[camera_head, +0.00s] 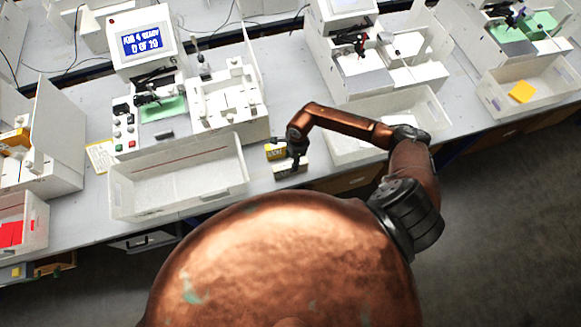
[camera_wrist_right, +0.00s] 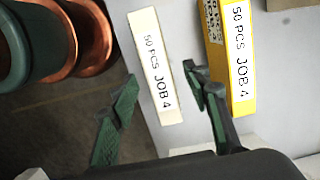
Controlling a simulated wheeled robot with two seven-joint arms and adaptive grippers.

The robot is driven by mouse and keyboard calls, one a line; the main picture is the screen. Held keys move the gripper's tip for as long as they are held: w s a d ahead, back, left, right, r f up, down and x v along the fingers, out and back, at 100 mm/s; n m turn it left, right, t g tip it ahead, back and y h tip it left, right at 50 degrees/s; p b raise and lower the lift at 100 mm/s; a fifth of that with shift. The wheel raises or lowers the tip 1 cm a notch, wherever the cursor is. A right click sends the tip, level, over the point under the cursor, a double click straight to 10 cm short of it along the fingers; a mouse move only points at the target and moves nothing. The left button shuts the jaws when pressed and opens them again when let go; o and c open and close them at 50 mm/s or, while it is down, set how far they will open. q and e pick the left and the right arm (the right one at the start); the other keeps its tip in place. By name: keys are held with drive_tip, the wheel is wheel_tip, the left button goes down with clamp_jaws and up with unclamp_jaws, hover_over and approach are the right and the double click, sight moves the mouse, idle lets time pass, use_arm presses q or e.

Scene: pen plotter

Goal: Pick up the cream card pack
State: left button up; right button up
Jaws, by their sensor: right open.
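The cream card pack (camera_wrist_right: 153,60) is a narrow upright block with a white top label reading "50 PCS JOB 4". In the head view the cream pack (camera_head: 287,171) sits near the front edge of the grey bench, partly hidden by my right gripper (camera_head: 296,163). In the right wrist view my right gripper (camera_wrist_right: 160,97) is open, with one green-padded finger on each side of the cream pack's near end. Whether either finger touches the pack is unclear. My left gripper is not in view.
A yellow pack (camera_wrist_right: 232,60), also labelled JOB 4, stands close beside the right finger; it shows in the head view (camera_head: 274,152). An empty white tray (camera_head: 180,178) is to the left and another white tray (camera_head: 352,152) to the right. A plotter (camera_head: 225,95) stands behind.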

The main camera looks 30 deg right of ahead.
sight(290, 164)
drive_tip(key=shift+a+f+p, duration=0.15)
drive_tip(key=shift+f, duration=0.65)
drive_tip(key=shift+a+f+p, duration=0.1)
drive_tip(key=shift+f+p, duration=0.05)
drive_tip(key=shift+f, duration=0.65)
clamp_jaws()
